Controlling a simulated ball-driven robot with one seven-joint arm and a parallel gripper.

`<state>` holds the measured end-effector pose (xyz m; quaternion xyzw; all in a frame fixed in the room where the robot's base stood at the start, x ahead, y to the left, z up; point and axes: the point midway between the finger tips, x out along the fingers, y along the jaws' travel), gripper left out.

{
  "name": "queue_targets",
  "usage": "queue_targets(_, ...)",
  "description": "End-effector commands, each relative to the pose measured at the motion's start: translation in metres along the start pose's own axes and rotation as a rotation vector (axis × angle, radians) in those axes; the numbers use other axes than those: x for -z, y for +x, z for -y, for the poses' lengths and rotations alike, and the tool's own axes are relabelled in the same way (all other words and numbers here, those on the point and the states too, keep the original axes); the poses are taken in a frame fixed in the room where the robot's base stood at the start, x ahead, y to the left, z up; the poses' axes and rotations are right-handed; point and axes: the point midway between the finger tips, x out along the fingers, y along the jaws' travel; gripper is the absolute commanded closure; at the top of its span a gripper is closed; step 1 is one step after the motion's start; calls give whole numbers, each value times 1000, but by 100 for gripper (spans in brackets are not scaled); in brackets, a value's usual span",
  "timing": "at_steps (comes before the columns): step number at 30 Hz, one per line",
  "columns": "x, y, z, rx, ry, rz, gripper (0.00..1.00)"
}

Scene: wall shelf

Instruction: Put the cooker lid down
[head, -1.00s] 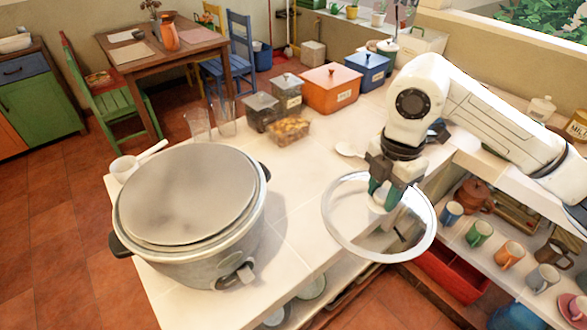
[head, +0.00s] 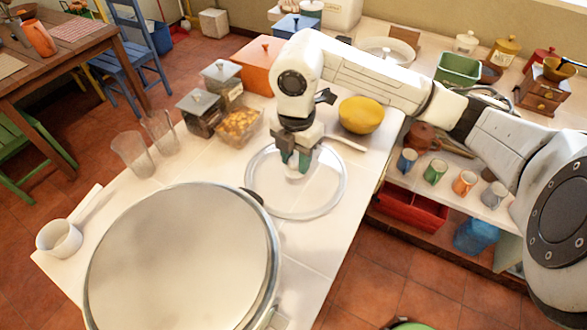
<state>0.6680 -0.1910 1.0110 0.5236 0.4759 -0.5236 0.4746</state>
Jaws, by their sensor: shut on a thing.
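The cooker lid (head: 327,202) is a round clear glass disc with a pale rim and a light knob at its middle. My gripper (head: 297,168) points down and is shut on that knob. The lid is level over the white counter, behind and right of the large cooker (head: 180,262). I cannot tell whether its rim touches the counter. The cooker has a broad grey metal top and fills the lower left; its front is cut off by the picture's edge.
Clear containers with grey lids (head: 198,112), a food box (head: 240,127) and an orange box (head: 258,66) stand behind the lid. Bare counter (head: 310,240) lies in front.

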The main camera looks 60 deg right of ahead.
Motion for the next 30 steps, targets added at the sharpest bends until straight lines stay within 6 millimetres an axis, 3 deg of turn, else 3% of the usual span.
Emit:
queue_targets(14,0,44,0,0,1,0,100)
queue_targets(25,-1,50,0,-1,0,1,100)
queue_targets(26,-1,50,0,0,0,1,62)
queue_targets(30,0,49,0,0,0,1,48)
